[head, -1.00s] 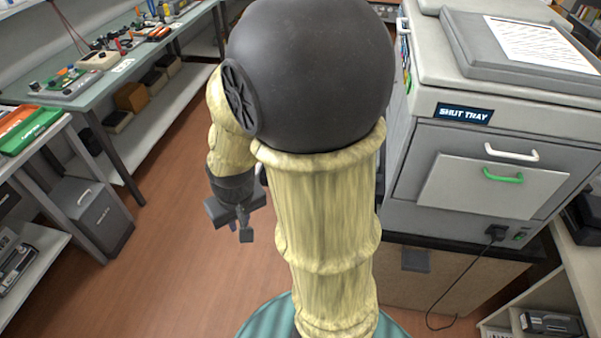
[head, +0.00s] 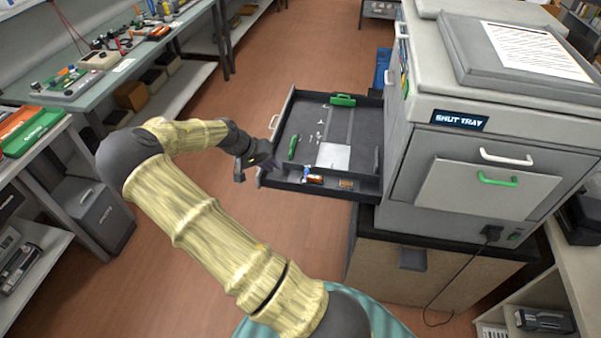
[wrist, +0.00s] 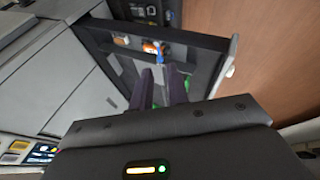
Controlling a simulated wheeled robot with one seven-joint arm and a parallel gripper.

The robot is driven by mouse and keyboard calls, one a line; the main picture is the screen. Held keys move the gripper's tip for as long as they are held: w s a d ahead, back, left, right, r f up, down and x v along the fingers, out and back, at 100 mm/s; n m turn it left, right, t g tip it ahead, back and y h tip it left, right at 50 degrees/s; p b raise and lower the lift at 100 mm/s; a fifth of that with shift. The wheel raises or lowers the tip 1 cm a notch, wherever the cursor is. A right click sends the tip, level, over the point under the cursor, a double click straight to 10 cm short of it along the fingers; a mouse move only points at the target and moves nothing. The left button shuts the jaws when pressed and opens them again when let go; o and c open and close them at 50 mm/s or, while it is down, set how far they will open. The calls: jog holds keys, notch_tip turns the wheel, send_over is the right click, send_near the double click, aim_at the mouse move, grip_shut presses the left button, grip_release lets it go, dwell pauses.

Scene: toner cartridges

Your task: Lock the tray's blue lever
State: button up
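The dark tray (head: 355,198) is pulled out of the left side of the grey printer. A small blue part (head: 306,170), probably the lever, shows at the tray's near side beside an orange-brown piece (head: 315,179). In the wrist view a blue part (wrist: 159,54) stands just beyond my fingertips, beside an orange piece (wrist: 150,47). Its locked or unlocked position cannot be told. My gripper (head: 268,166) is at the tray's near left corner. In the wrist view its two purple fingers (wrist: 162,76) are apart, with nothing clearly held between them.
The printer (head: 455,175) stands right of the tray, with a "SHUT TRAY" label (head: 459,119). The tray holds green parts (head: 343,100) and a white sheet (head: 333,157). A white handle (head: 274,122) is on its outer side.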

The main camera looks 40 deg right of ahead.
aim_at(305, 178)
jog(key=shift+w+d+r+h, duration=0.2)
jog(key=shift+w+h, duration=0.15)
jog(key=shift+w, duration=0.2)
jog(key=shift+w+d+r+h, duration=0.2)
jog(key=shift+w+h, duration=0.15)
jog(key=shift+w, duration=0.2)
jog(key=shift+f, duration=0.15)
jog(key=p+x, duration=0.4)
jog(key=x, duration=1.3)
jog(key=shift+f, duration=0.2)
